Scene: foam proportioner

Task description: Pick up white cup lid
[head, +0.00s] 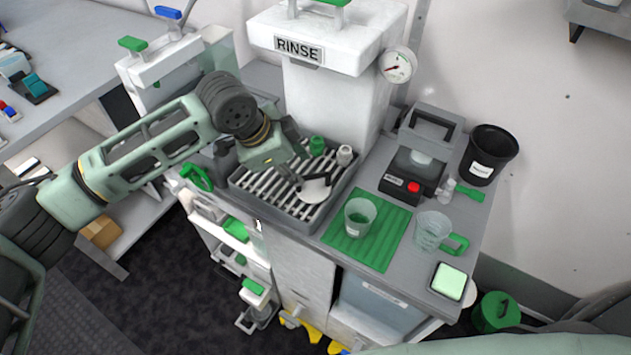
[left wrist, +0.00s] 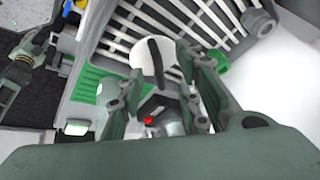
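The white cup lid (head: 315,191) is a round white disc on the slatted drain grate below the rinse unit. In the left wrist view the lid (left wrist: 126,52) shows a dark upright handle (left wrist: 156,60). My left gripper (head: 301,168) is just above and beside the lid, at its upper left in the head view. In the left wrist view the fingers of my left gripper (left wrist: 162,76) are apart, with the handle showing in the gap between them. I cannot tell whether they touch it.
A clear cup (head: 359,217) stands on a green mat (head: 378,247). A clear jug (head: 432,231) and a black bin (head: 489,154) stand farther right.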

